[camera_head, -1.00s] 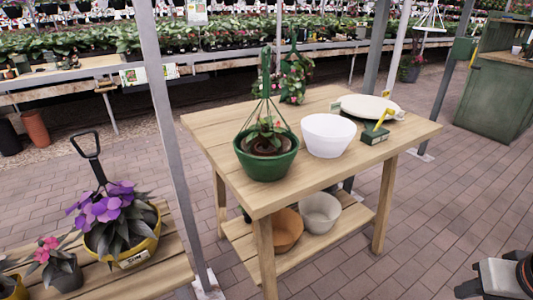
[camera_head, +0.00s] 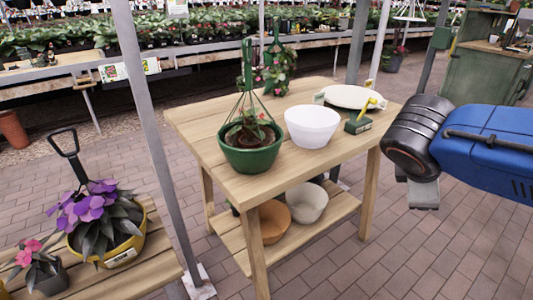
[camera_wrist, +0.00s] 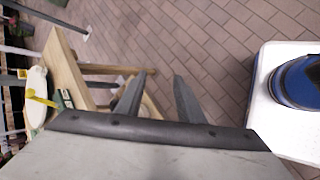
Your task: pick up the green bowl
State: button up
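The green bowl (camera_head: 250,157) is a dark green hanging pot on the wooden table, near its front left edge. It holds soil and a leafy plant, and green hanger strands rise from its rim to a point above. My gripper (camera_wrist: 157,92) shows in the wrist view with its two dark fingers apart and nothing between them. My blue and black arm is at the right of the head view, right of the table and apart from the bowl. The fingers cannot be made out there. I cannot pick out the green bowl in the wrist view.
On the wooden table (camera_head: 205,127), a white bowl (camera_head: 312,126) stands close right of the green bowl. A white plate (camera_head: 352,97) and a small green box (camera_head: 358,123) lie behind right. A grey post (camera_head: 150,120) rises left of the table. Paved floor is clear at front right.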

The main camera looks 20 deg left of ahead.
jog(key=w+a+r+n+t, duration=0.25)
jog(key=a+r+n, duration=0.3)
jog(key=a, duration=0.55)
jog(key=w+a+r+n+t, duration=0.1)
jog(key=a+r+n+t, duration=0.4)
jog(key=a, duration=0.6)
jog(key=s+a+r+n+t+y, duration=0.1)
jog(key=s+a+r+n+y, duration=0.15)
jog(key=a, duration=0.45)
jog(key=s+a+r+n+t+y, duration=0.1)
jog(key=s+a+r+n+t, duration=0.15)
jog(key=a, duration=0.35)
jog(key=s+a+r+n+t+y, duration=0.1)
jog(key=s+a+r+n+y, duration=0.1)
jog(key=s+a+n, duration=0.35)
jog(key=shift+m+h, duration=0.25)
jog(key=shift+m, duration=0.55)
jog(key=w, duration=0.4)
jog(key=w+a, duration=0.1)
jog(key=w, duration=0.8)
jog(key=shift+w+a, duration=0.25)
jog(key=w, duration=0.5)
jog(key=shift+w+d, duration=0.1)
jog(key=shift+d, duration=0.25)
jog(key=shift+c, duration=0.6)
grip_shut()
